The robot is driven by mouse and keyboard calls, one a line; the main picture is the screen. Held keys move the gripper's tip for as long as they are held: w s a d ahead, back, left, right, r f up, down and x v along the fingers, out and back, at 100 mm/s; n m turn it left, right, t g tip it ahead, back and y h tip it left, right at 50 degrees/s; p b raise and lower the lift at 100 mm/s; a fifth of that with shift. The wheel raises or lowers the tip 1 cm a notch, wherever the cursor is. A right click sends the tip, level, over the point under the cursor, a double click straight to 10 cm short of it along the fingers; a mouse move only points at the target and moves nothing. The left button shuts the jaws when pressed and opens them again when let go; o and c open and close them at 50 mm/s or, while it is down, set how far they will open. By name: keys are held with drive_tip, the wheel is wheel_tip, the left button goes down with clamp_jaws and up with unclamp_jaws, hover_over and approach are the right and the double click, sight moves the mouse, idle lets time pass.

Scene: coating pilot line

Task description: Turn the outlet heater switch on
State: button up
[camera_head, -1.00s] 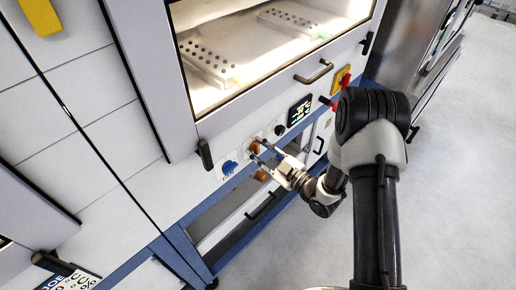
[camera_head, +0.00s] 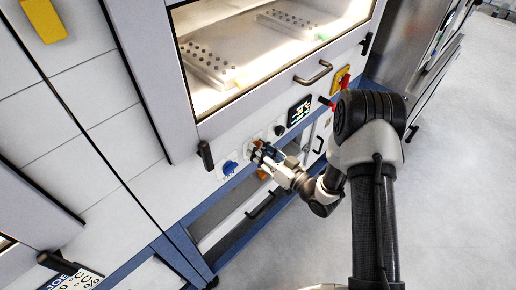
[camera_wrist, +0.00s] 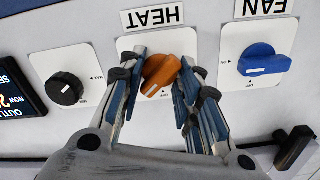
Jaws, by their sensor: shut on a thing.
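The heater switch is an orange rotary knob (camera_wrist: 161,73) on a white plate under a label reading HEAT, upside down in the wrist view. A white mark on the knob points to the lower left there. My gripper (camera_wrist: 158,82) has its blue-padded fingers on both sides of the knob, shut on it. In the head view my gripper (camera_head: 259,152) is at the panel below the lit oven window, and its fingers cover most of the orange knob.
A blue FAN knob (camera_wrist: 264,60) sits to the right of the orange one in the wrist view. A black dial (camera_wrist: 66,88) and a display (camera_wrist: 18,92) are to the left. In the head view, a door handle (camera_head: 313,73) juts out above the panel.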

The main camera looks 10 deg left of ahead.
drive_tip(key=m+p, duration=0.1)
drive_tip(key=m, duration=0.6)
drive_tip(key=shift+m, duration=0.4)
drive_tip(key=o, duration=1.3)
drive_tip(key=v, duration=0.6)
